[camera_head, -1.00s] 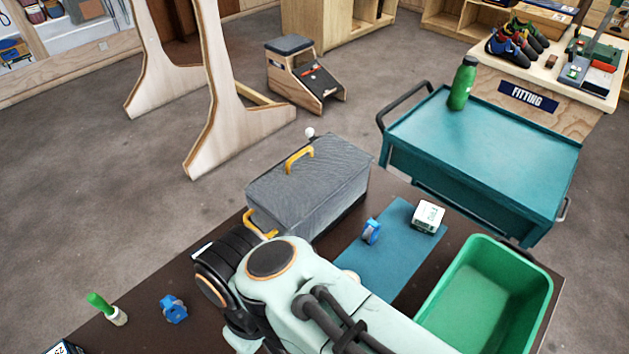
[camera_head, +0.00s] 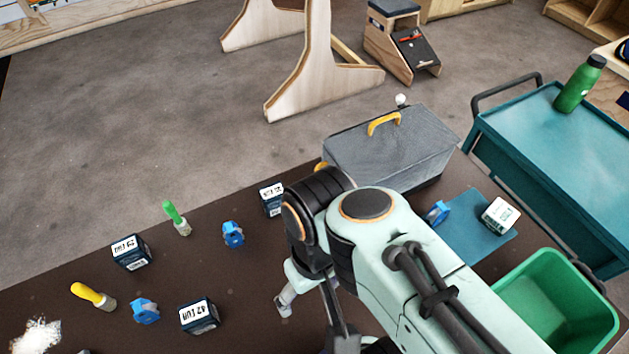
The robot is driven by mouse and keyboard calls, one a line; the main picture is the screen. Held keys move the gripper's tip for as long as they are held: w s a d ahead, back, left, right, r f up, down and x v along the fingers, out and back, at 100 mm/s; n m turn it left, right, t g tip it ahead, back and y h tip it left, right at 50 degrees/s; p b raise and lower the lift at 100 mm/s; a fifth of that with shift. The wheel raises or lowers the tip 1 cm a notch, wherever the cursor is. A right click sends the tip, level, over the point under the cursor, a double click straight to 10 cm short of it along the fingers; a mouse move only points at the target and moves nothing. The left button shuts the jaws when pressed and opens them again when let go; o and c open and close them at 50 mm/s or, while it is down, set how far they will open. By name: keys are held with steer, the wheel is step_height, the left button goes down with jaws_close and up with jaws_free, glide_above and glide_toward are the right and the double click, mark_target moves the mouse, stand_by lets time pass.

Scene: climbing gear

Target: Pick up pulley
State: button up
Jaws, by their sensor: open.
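Three blue pulleys show on the dark table. One pulley (camera_head: 233,234) lies left of my arm, near the table's back edge. A second pulley (camera_head: 145,310) lies further left and nearer. A third pulley (camera_head: 437,212) is on the teal mat (camera_head: 476,238), right of my arm and partly hidden by it. My gripper (camera_head: 312,312) is partly seen below the wrist, at the bottom middle. It is open, to the right of the first two pulleys and apart from them. My arm hides part of it.
Several dark boxes, such as this one (camera_head: 199,315), and a green-handled brush (camera_head: 176,218) and yellow-handled brush (camera_head: 93,296) lie around the left pulleys. A grey case (camera_head: 390,150) stands behind my arm. A green bin (camera_head: 560,300) and white box (camera_head: 499,215) are right.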

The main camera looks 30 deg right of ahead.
steer(key=w+d+f+m+t, duration=0.2)
steer(key=w+m, duration=0.5)
steer(key=m, duration=0.2)
steer(key=w+d+f+m+t, duration=0.1)
steer(key=w+d+f+m, duration=0.15)
steer(key=w+m, duration=0.5)
steer(key=s+d+f+m+g, duration=0.1)
steer(key=f, duration=0.2)
steer(key=d+f+m+g, duration=0.1)
steer(key=d+f, duration=0.1)
steer(key=f, duration=0.1)
steer(key=s+d+f+m+g, duration=0.1)
steer(key=d+f, duration=0.1)
steer(key=f, duration=0.1)
steer(key=shift+s+f+m+h, duration=0.35)
steer(key=shift+f+h, duration=0.05)
step_height(320, 180, down, 7)
steer(key=shift+r, duration=0.15)
jaws_close()
